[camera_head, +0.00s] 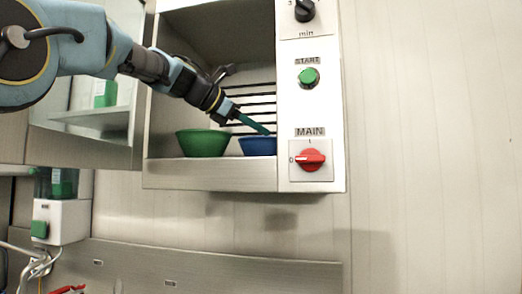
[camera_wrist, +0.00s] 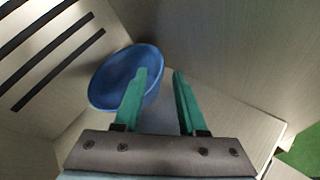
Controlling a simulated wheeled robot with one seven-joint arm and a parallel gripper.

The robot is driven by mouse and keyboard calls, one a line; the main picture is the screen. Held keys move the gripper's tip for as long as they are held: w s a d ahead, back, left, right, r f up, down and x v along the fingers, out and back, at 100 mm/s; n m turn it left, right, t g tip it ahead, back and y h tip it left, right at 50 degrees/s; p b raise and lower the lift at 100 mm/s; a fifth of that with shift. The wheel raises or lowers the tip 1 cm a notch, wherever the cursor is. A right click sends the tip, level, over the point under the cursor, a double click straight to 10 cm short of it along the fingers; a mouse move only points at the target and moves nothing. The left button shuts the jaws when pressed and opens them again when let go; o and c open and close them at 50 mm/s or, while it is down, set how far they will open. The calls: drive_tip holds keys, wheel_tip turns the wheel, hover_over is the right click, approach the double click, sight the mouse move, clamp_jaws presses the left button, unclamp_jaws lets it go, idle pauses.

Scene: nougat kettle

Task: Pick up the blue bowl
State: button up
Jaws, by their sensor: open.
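The blue bowl (camera_head: 258,146) stands on the floor of an open metal cabinet, right of a green bowl (camera_head: 204,143). In the wrist view the blue bowl (camera_wrist: 112,80) is at upper left. My gripper (camera_wrist: 162,72) has its two green fingers apart with nothing held. The left finger overlaps the bowl's right part in that view; the right finger is clear of it. In the head view my gripper (camera_head: 268,132) reaches into the cabinet, its tips at the blue bowl's rim. I cannot tell whether they touch.
The cabinet's right panel (camera_head: 311,110) carries knobs and a green start button. Dark slots (camera_head: 250,102) line the back wall. The cabinet's front lip (camera_head: 210,175) runs below the bowls. A dispenser (camera_head: 60,220) hangs at lower left. A green surface (camera_wrist: 302,153) shows at the wrist view's lower right.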

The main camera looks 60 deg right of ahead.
sight(262, 151)
drive_tip(key=p+x, duration=0.1)
drive_tip(key=x, duration=0.3)
drive_tip(key=shift+d+p, duration=0.1)
drive_tip(key=shift+p, duration=0.25)
drive_tip(key=shift+f, duration=0.1)
clamp_jaws()
idle(0.9)
